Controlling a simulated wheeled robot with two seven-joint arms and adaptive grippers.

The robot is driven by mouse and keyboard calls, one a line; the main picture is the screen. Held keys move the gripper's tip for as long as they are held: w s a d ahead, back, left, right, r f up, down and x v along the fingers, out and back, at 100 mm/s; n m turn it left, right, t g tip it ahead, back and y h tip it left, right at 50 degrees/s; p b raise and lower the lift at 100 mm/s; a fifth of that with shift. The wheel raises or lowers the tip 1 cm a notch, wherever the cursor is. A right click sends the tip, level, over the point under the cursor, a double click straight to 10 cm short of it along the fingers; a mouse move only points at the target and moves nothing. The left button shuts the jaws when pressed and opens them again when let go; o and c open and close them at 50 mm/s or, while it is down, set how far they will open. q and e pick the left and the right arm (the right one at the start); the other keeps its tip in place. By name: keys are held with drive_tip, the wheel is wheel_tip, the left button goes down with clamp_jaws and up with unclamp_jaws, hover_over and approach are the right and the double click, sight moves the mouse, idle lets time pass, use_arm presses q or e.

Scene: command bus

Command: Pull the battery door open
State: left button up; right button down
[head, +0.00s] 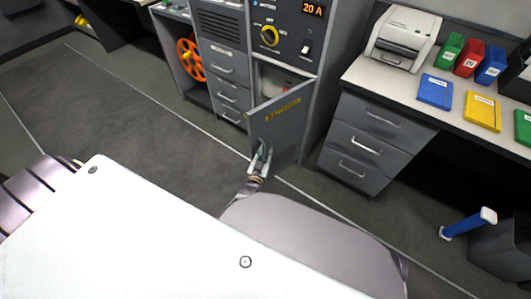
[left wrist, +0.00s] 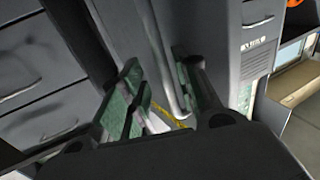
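The battery door (head: 283,128) is a grey panel with a yellow label, on the front of the grey cabinet in the head view. It stands partly open, swung out from the pale compartment (head: 270,78) behind it. My left gripper (head: 259,158) is at the lower left part of the door, by its free edge. In the left wrist view, its two green-padded fingers (left wrist: 162,100) are spread apart. A grey edge and a strip of yellow show between them, close to the right finger; whether they touch is unclear. My right gripper is in neither view.
A drawer unit (head: 365,145) under a desk stands right of the door. Drawers (head: 228,98) and an orange reel (head: 190,60) are to the left. The floor (head: 130,125) in front and left is clear.

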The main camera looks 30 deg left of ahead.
use_arm(q)
drive_tip(key=shift+s, duration=0.15)
drive_tip(key=s+d, duration=0.1)
drive_tip(key=s, duration=0.6)
drive_tip(key=shift+d, duration=0.15)
idle(0.6)
